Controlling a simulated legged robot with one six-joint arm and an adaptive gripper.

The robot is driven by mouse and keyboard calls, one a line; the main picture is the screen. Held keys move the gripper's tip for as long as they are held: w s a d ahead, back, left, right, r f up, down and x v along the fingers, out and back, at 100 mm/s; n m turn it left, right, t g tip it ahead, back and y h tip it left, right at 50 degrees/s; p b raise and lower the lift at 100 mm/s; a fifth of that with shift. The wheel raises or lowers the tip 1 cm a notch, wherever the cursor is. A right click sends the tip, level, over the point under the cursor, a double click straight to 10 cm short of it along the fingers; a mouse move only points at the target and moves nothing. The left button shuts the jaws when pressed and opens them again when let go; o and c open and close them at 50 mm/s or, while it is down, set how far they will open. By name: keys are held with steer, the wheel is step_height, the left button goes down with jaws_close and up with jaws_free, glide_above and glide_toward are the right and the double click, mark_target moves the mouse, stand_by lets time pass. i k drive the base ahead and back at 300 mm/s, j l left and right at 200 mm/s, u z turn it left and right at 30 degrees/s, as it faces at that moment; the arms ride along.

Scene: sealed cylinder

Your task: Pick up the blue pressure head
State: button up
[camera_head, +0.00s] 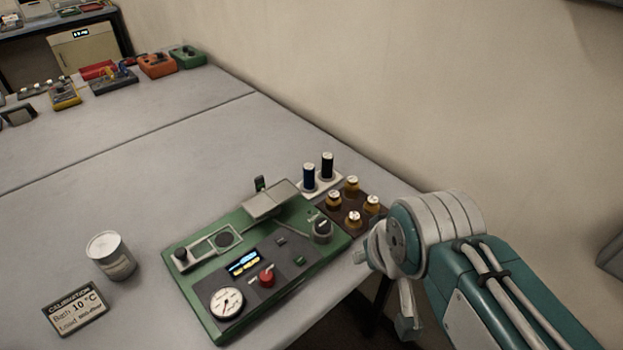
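The blue pressure head (309,178) looks like a dark blue upright cylinder with a pale top. It stands on a small white holder (334,184) near the table's wall-side edge. A black cylinder (327,166) of like shape stands right beside it on the same holder. My gripper (388,285) is at the right, past the table's near edge. It is in front of and to the right of the blue head, apart from it. Its pale finger parts show partly behind my wrist, and their opening is not clear. I see nothing held in it.
A green instrument panel (205,315) with a gauge, display and knobs lies left of my gripper. A brown tray (350,210) with several amber, white-topped pieces is between my gripper and the holder. A can (110,256) and calibration card (75,307) are at left.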

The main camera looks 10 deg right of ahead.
mark_target(309, 185)
steer(key=i+l+u, duration=0.15)
steer(key=u, duration=0.3)
steer(key=i+l+u, duration=0.1)
steer(key=l+u, duration=0.2)
steer(key=u, duration=0.2)
